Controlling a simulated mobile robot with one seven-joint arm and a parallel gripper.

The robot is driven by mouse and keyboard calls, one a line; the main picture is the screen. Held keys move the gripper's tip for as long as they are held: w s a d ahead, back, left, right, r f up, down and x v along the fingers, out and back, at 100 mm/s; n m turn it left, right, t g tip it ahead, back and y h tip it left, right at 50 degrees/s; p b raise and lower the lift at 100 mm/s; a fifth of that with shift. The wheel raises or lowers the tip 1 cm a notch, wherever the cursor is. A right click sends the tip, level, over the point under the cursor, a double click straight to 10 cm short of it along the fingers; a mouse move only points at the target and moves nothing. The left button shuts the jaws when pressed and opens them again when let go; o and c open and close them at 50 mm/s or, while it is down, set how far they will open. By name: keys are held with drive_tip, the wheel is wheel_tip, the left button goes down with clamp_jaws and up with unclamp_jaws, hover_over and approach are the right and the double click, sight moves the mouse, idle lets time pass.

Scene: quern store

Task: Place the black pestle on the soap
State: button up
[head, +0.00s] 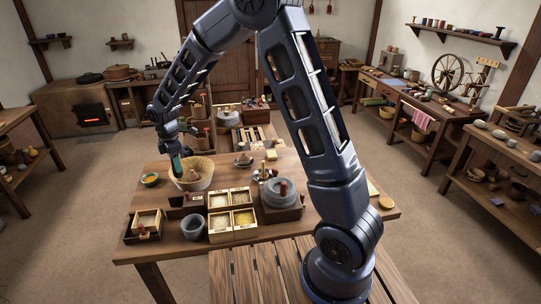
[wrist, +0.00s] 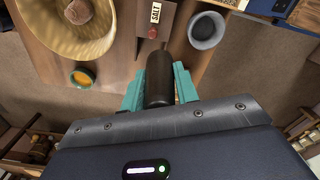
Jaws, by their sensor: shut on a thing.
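My gripper (head: 176,166) is over the left part of the table, beside the woven basket, in the head view. In the wrist view its teal fingers (wrist: 158,92) are shut on the black pestle (wrist: 159,77), a dark cylinder held between them and pointing away from the wrist. The pestle is hard to make out in the head view. I cannot pick out the soap for certain. A small pale block (head: 271,154) stands at the back of the table, too small to identify.
The woven basket (head: 201,165) and a small bowl of orange stuff (head: 150,180) are near the gripper. A grey mortar (head: 192,228), sectioned wooden boxes (head: 231,222) and a grey quern (head: 281,194) stand along the front. The table's right part is mostly behind my arm.

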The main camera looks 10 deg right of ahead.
drive_tip(key=w+d+m, duration=0.4)
drive_tip(key=w+d, duration=0.4)
drive_tip(key=w, duration=0.4)
drive_tip(key=r+m, duration=0.1)
drive_tip(key=m, duration=0.9)
hover_over(272, 153)
wheel_tip(272, 153, down, 19)
drive_tip(key=shift+s+a+r, duration=0.1)
drive_tip(key=shift+s+a, duration=0.05)
drive_tip(key=shift+f, duration=0.2)
drive_tip(key=o, duration=0.9)
drive_tip(key=shift+c, duration=0.2)
drive_tip(key=shift+o, duration=0.6)
